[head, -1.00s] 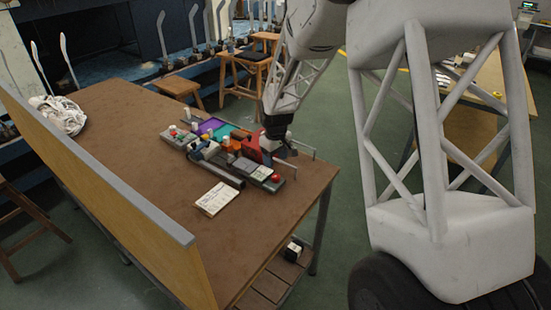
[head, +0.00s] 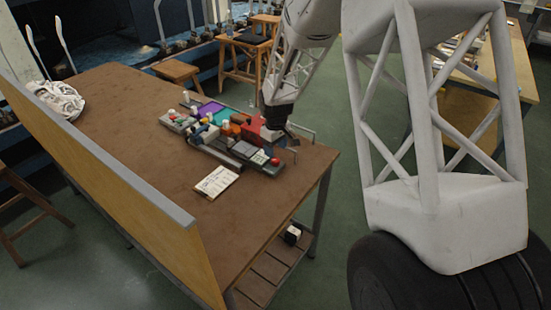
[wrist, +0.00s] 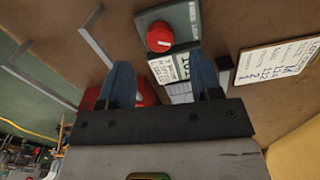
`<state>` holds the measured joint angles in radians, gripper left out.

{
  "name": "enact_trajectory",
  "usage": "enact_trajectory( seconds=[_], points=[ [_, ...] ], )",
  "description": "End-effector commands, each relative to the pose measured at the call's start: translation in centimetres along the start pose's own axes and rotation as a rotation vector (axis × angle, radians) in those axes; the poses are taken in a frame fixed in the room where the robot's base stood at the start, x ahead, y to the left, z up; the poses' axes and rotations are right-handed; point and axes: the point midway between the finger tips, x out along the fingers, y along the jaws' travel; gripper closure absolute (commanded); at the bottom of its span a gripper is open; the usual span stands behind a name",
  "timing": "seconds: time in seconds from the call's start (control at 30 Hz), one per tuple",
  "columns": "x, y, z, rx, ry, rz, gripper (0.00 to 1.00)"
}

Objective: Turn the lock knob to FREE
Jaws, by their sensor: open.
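On the table is a long device (head: 240,155) with coloured parts. At its near right end is a round red knob (head: 275,161). In the wrist view the red knob (wrist: 159,37) sits on a dark grey-green panel, next to a white label (wrist: 162,68). In the head view my gripper (head: 275,130) is over the device's right end, fingertips partly hidden.
A white printed card (head: 217,181) lies in front of the device. Thin metal rails (head: 300,133) stand at its right. A wooden board (head: 120,190) edges the table's left side.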

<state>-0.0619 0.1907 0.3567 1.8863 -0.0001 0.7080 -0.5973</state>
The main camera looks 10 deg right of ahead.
Motion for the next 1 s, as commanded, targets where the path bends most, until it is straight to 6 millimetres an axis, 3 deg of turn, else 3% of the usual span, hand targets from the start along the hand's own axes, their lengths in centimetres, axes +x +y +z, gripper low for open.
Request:
enact_trajectory(
  seconds=[0.4, 0.83, 1.0],
  points=[
    [4.5, 0.0, 0.0, 0.0, -0.001, -0.001, 0.41],
    [5.1, 0.0, 0.0, 0.0, 0.0, 0.0, 0.41],
    [5.1, 0.0, 0.0, 0.0, 0.0, 0.0, 0.67]
  ],
)
